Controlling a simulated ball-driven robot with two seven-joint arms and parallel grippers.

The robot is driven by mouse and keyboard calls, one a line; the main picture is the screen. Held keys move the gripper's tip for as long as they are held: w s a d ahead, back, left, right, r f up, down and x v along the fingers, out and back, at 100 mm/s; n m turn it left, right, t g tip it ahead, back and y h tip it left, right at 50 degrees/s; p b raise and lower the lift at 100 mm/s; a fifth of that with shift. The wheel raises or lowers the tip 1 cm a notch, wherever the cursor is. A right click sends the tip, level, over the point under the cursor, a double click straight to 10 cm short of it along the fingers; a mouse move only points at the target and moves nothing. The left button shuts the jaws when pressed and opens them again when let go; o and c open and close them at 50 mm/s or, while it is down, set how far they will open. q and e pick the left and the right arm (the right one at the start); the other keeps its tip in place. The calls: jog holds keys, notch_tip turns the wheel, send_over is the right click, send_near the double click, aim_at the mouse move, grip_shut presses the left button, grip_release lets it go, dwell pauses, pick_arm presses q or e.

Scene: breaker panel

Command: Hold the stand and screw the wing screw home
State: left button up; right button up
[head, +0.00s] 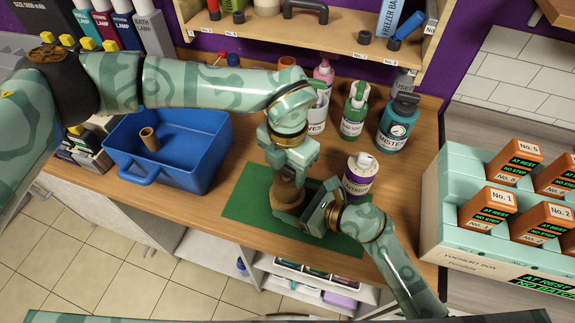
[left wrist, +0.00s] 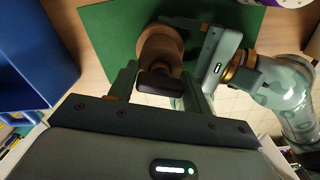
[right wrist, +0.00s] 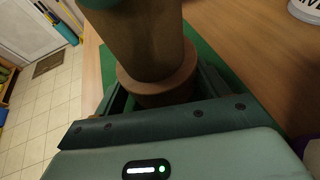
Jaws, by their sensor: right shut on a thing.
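The brown stand (head: 288,196) is upright on the green mat (head: 245,205). In the left wrist view the stand (left wrist: 160,45) has the dark wing screw (left wrist: 163,82) at its near end. My left gripper (head: 287,176) is above the stand, pointing down; its fingers (left wrist: 160,74) are apart, one on each side of the wing screw. The wing screw is hidden in the head view. My right gripper (head: 308,210) comes from the right, low down, and is shut on the stand; the stand (right wrist: 155,78) also shows between its fingers in the right wrist view.
A blue bin (head: 185,165) with a brown tube (head: 149,139) stands at the left. A white bottle with a purple label (head: 358,177) is close behind my right gripper. Several bottles, including a teal one (head: 398,125), stand behind. Mint boxes (head: 480,240) are at the right.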

pick_arm(q)
jog(key=o, duration=0.9)
jog(key=shift+o, duration=0.2)
notch_tip(320, 180, up, 12)
